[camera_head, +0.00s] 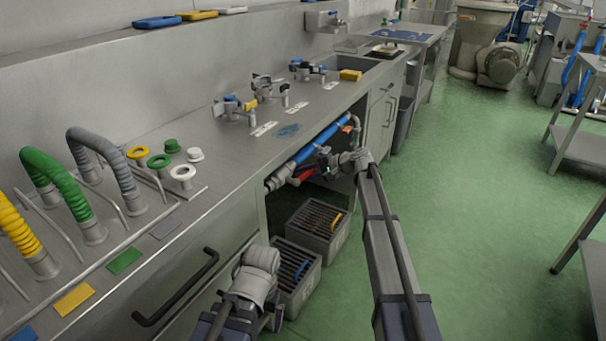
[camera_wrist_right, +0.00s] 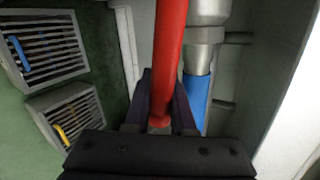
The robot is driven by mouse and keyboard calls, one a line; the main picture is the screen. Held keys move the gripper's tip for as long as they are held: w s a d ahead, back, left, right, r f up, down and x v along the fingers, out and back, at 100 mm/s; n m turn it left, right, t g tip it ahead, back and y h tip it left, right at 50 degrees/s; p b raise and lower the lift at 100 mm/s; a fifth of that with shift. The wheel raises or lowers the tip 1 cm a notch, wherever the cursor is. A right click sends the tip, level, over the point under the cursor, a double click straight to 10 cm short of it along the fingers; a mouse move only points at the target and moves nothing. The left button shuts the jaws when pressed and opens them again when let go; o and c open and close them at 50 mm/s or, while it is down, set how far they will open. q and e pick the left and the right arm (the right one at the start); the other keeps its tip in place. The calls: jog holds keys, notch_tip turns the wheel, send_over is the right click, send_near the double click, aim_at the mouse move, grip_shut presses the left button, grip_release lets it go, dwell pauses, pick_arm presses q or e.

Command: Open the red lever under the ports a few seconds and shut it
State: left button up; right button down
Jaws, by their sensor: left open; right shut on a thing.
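The red lever (camera_head: 301,176) sits beside a blue pipe (camera_head: 320,141) under the counter's front edge. My right gripper (camera_head: 325,163) is shut on the red lever. In the right wrist view the red lever (camera_wrist_right: 170,60) comes down between the two dark fingers (camera_wrist_right: 162,122), next to a grey fitting (camera_wrist_right: 207,30) and the blue pipe. My left gripper (camera_head: 262,282) is low at the front of the counter, apart from the lever and empty; its fingers are mostly hidden by its own wrist. The ports with coloured rings (camera_head: 160,160) are on the counter top at left.
Two grey slatted crates (camera_head: 318,226) stand on the floor below the pipe. Ribbed hoses (camera_head: 60,185) rise from the counter at left, and a black handle (camera_head: 178,290) juts from its front. The green floor (camera_head: 480,220) at right is clear.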

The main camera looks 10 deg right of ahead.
jog(key=shift+w+d, duration=0.1)
jog(key=shift+w, duration=0.05)
jog(key=c, duration=0.8)
grip_release()
jog(key=shift+o, duration=0.2)
